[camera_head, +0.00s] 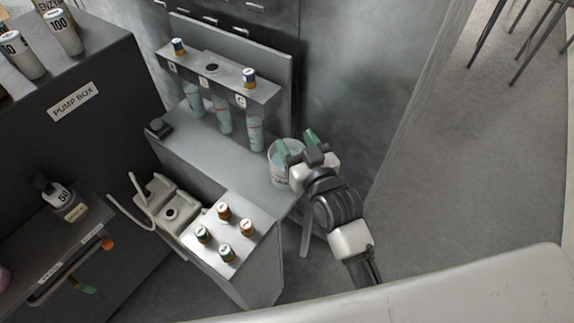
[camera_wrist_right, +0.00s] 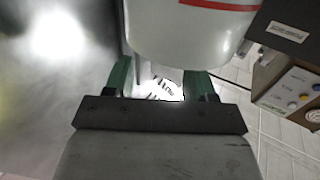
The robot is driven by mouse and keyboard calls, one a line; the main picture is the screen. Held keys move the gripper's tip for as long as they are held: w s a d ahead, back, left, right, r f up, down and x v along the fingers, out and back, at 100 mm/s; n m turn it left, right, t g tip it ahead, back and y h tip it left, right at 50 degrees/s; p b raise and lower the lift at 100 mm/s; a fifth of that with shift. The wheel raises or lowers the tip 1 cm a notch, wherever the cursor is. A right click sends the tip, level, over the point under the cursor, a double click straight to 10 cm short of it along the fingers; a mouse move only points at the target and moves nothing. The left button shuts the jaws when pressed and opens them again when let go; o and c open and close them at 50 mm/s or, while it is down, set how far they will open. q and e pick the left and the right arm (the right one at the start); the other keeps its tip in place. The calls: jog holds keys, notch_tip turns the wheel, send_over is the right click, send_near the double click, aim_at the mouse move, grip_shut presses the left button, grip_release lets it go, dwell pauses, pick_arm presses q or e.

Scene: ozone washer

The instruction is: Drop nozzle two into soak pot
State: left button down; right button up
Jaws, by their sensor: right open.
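The soak pot (camera_head: 279,178) is a pale, translucent round vessel at the right end of the grey bench. My right gripper (camera_head: 297,144) is at its right rim, with green fingertips apart, one overlapping the pot's mouth in the head view. In the right wrist view, my gripper (camera_wrist_right: 160,82) is open, and a pale rounded vessel with a red band (camera_wrist_right: 205,35) is just beyond the fingers. I cannot tell which piece is nozzle two. My left gripper is out of view.
Several small capped bottles (camera_head: 224,211) stand on a white-topped block at the bench's front. A beige device (camera_head: 170,208) with a hose is left of them. The dark pump box (camera_head: 75,100) fills the left. Open floor (camera_head: 450,150) lies right.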

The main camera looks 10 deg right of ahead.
jog(key=v, duration=1)
jog(key=shift+s+b, duration=0.3)
jog(key=shift+b, duration=0.05)
jog(key=s+d+f+g+h+p, duration=0.1)
jog(key=s+f+g, duration=0.15)
jog(key=f, duration=0.85)
jog(key=s+d+f+g+p, duration=0.1)
jog(key=f+g, duration=0.2)
jog(key=f, duration=0.8)
jog(key=s+f+g+h+p, duration=0.1)
jog(key=s+f+g, duration=0.15)
jog(key=f, duration=0.75)
jog(key=s+d+f+g+h, duration=0.1)
jog(key=s+d+f+g, duration=0.1)
jog(key=s+f, duration=0.3)
jog(key=s+d+f+g+p, duration=0.1)
jog(key=s+d+f+g, duration=0.2)
jog(key=s+f, duration=0.3)
jog(key=s+d+f+g+h, duration=0.1)
jog(key=s+d+f+g, duration=0.2)
jog(key=s, duration=1)
notch_tip(320, 180, down, 3)
jog(key=shift+s+d+f+m+h, duration=0.15)
jog(key=shift+d+m+h, duration=0.15)
jog(key=shift+d, duration=0.2)
